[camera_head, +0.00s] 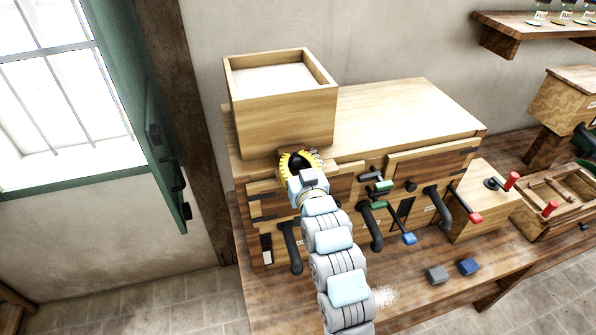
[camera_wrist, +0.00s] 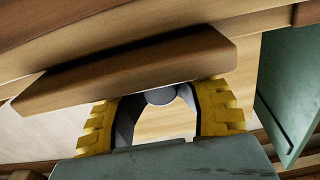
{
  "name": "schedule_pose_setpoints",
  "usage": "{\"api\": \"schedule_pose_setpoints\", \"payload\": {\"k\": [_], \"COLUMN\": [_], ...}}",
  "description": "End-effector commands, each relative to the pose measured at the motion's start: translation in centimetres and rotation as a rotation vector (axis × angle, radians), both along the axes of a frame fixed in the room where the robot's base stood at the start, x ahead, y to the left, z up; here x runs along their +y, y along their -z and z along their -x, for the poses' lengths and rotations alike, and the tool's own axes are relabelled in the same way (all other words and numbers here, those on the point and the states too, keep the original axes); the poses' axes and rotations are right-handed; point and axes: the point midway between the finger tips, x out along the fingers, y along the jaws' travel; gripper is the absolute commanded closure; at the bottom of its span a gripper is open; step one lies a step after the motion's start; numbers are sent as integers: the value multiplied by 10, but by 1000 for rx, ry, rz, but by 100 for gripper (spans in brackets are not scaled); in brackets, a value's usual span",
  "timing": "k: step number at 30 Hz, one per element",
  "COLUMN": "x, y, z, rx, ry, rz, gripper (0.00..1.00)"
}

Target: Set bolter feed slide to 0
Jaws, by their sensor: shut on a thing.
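The bolter is a large wooden cabinet (camera_head: 420,105) against the wall, with an open wooden hopper box (camera_head: 285,115) on its top left. My gripper (camera_head: 299,165), with yellow ribbed fingers, is at the cabinet's upper front just below the hopper. In the wrist view its fingers (camera_wrist: 160,108) reach up on either side of a small grey round knob (camera_wrist: 160,96) under a wooden bar (camera_wrist: 130,70). The knob appears to be the feed slide's handle, and the fingers are shut on it. The gripper hides the slide in the head view, and no scale or zero mark is readable.
A grey block (camera_head: 437,275) and a blue block (camera_head: 468,267) lie on the bench (camera_head: 420,300). A green shutter (camera_head: 150,110) stands open at left.

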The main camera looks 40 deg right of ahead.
Motion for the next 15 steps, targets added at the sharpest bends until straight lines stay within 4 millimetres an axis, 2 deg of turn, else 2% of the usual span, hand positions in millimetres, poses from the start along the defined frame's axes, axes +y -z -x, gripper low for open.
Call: {"api": "schedule_pose_setpoints", "payload": {"k": [11, 12, 15], "x": [-2, -2, -2], "y": [-3, -3, -3], "z": [-5, -5, -5], "rx": [-5, -5, -5], "ry": [0, 0, 0], "rz": [4, 4, 4], "gripper": [100, 77, 48]}}
